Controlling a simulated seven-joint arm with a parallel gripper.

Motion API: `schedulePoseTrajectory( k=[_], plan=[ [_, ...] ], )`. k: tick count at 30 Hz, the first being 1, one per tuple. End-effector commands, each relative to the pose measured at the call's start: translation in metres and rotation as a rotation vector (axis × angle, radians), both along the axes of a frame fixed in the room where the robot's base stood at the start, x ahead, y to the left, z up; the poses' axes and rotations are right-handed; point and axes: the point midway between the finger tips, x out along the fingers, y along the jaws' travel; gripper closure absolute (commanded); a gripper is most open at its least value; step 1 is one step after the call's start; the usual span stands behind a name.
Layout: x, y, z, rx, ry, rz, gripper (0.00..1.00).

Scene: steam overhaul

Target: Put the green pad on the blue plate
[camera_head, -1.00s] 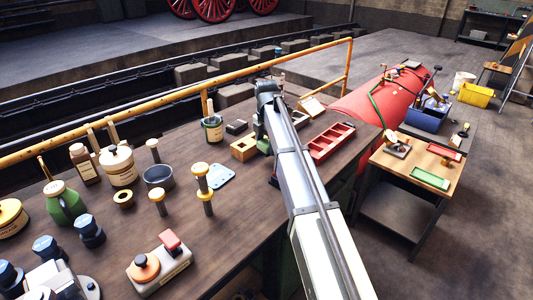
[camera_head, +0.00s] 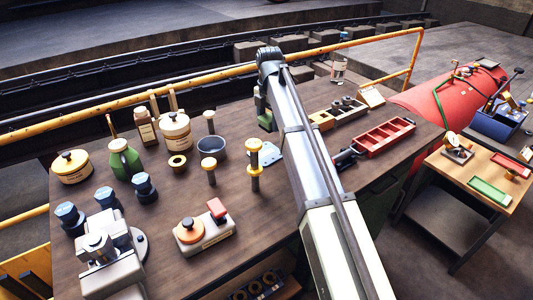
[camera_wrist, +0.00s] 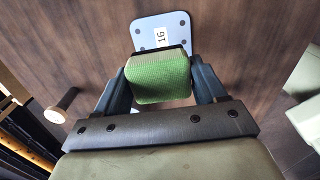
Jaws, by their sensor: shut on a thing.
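My gripper (camera_wrist: 160,82) is shut on the green pad (camera_wrist: 160,76), a block with a woven-looking green face, held between both fingers in the wrist view. The pale blue plate (camera_wrist: 174,26), with rounded corners, holes and a "16" label, lies beyond the pad in that view. The pad hides the plate's near part, and I cannot tell how high the pad is above it. In the head view the blue plate (camera_head: 268,152) lies flat on the bench, partly hidden by my arm.
Yellow-topped posts (camera_head: 254,160) stand just left of the plate, close to my arm. A grey bowl (camera_head: 212,147) is farther left. A red tray (camera_head: 384,138) lies to the right. A yellow rail (camera_head: 190,84) runs along the bench's back edge.

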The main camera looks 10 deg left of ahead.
Motion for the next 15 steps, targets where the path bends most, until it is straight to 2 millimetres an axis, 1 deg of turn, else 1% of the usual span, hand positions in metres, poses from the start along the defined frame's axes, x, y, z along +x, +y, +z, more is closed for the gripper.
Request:
schedulePoseTrajectory(
  k=[1,2,3,9,11,15],
  plan=[
    [-0.006,0.009,0.001,0.0,0.0,0.006,0.64],
    [-0.008,0.012,0.001,0.0,0.0,0.006,0.64],
    [-0.012,0.01,0.002,-0.001,0.003,-0.02,0.64],
    [-0.012,0.008,-0.002,-0.004,0.011,-0.092,0.64],
    [-0.013,0.008,-0.006,-0.004,0.011,-0.098,0.64],
    [-0.013,0.007,-0.025,-0.005,0.013,-0.1,0.64]
  ],
)
